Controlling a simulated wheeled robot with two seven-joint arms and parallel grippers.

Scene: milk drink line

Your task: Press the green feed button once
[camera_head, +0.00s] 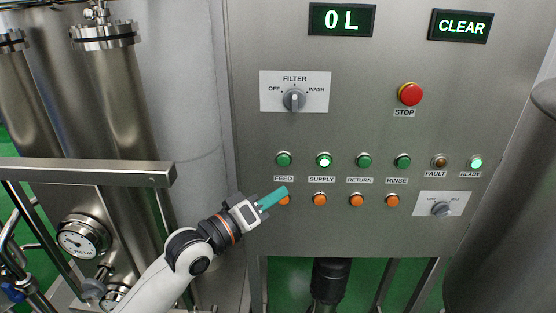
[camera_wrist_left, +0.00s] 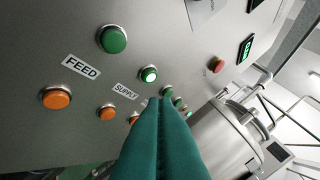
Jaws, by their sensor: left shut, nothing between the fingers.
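The green feed button (camera_head: 284,160) sits at the left end of the upper button row, above the FEED label, and looks unlit. It also shows large in the left wrist view (camera_wrist_left: 112,39). My left gripper (camera_head: 285,191) is shut and empty, with its teal fingertips pressed together. In the head view the tips lie just below the FEED label, over part of the orange button (camera_head: 285,201) under it. In the left wrist view the fingers point past the feed button, to its right. Whether the tips touch the panel cannot be told. My right gripper is not in view.
The supply button (camera_head: 324,160) is lit, beside the green return (camera_head: 364,161) and rinse (camera_head: 403,161) buttons. Orange buttons run below. A red stop button (camera_head: 410,94) and a filter knob (camera_head: 294,99) sit higher. A steel beam (camera_head: 90,172) and pipes stand left.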

